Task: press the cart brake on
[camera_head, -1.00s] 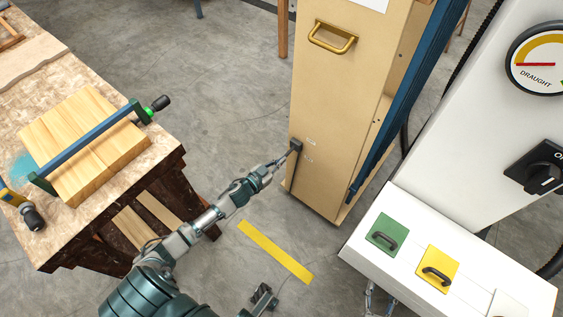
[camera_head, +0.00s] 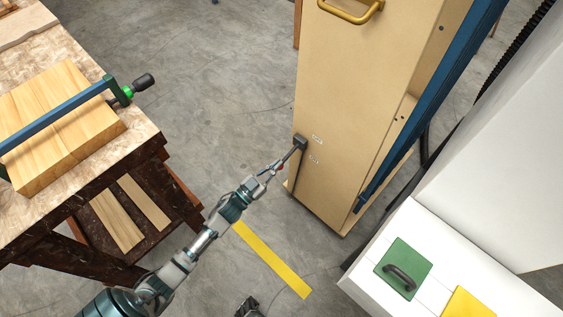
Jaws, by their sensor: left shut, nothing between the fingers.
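The cart (camera_head: 350,110) is a tall plywood box with a yellow handle (camera_head: 352,10) on its upper face and a blue post along its right side. The brake lever (camera_head: 299,143) is a dark grey piece low on the cart's left edge. Two small white labels (camera_head: 316,140) sit beside it, one above the other; their text is too small to read. My left gripper (camera_head: 279,166) is shut and empty, at the lower left of the lever. Its tips overlap the lever's lower part in the view; I cannot tell whether they touch.
A workbench (camera_head: 120,152) with clamped boards (camera_head: 60,115) stands at the left. A white cabinet (camera_head: 385,240) with green (camera_head: 415,258) and yellow pads is close at the right. A yellow strip (camera_head: 272,262) marks the floor. Bare floor lies between bench and cart.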

